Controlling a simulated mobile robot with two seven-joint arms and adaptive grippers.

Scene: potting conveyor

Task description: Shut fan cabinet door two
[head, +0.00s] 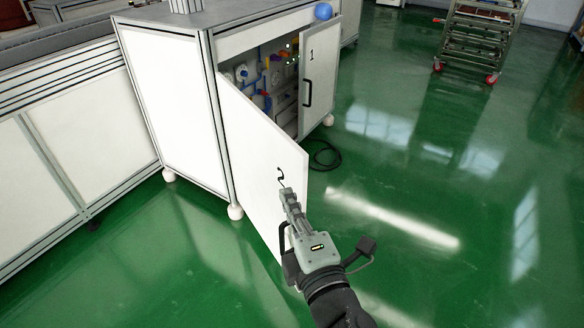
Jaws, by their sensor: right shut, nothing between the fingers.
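Fan cabinet door two (250,160) is a white panel marked "2", standing open and swung out toward me from its hinge on the left front corner of the cabinet (172,106). Its dark handle (283,238) is partly hidden behind my right gripper. Door one (318,75), marked "1" with a black handle, is also partly open. My left gripper is out of view.
Blue and yellow fittings and hoses (268,75) show inside the cabinet. A black cable (325,156) lies on the floor by door one. A wheeled rack (483,35) stands at the back right. The green floor (460,200) on the right is clear.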

